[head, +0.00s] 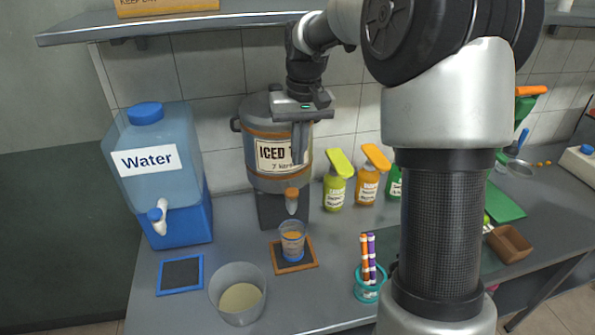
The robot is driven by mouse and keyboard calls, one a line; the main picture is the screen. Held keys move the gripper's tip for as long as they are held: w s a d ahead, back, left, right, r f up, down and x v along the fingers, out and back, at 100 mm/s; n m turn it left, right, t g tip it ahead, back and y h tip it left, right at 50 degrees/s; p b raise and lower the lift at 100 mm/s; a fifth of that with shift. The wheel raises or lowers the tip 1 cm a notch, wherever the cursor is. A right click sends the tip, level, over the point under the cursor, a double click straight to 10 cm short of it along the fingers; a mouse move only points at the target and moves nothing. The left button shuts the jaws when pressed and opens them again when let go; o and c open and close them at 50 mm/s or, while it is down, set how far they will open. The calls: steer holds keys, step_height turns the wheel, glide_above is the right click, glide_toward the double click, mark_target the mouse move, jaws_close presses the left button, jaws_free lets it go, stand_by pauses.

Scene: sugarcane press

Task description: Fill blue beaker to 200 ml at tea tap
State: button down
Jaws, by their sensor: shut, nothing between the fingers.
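The tea dispenser (262,180) is a grey urn with an "ICED T..." label, partly covered by my gripper. Its tap (291,196) has an orange-brown handle and points down at the front. The blue beaker (292,243) stands upright below the tap on an orange-framed dark mat (279,266). My gripper (299,155) is shut and empty, pointing down in front of the urn's label, above the tap and apart from the beaker.
A blue water dispenser (180,226) stands left, with a blue-framed mat (180,274) before it. A clear tub (237,297) with pale contents sits at the front. A teal marker cup (369,291) and several syrup bottles (337,190) stand right. A shelf (250,19) runs above.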

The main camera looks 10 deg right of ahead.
steer(key=shift+r, duration=1.6)
steer(key=shift+s, duration=0.1)
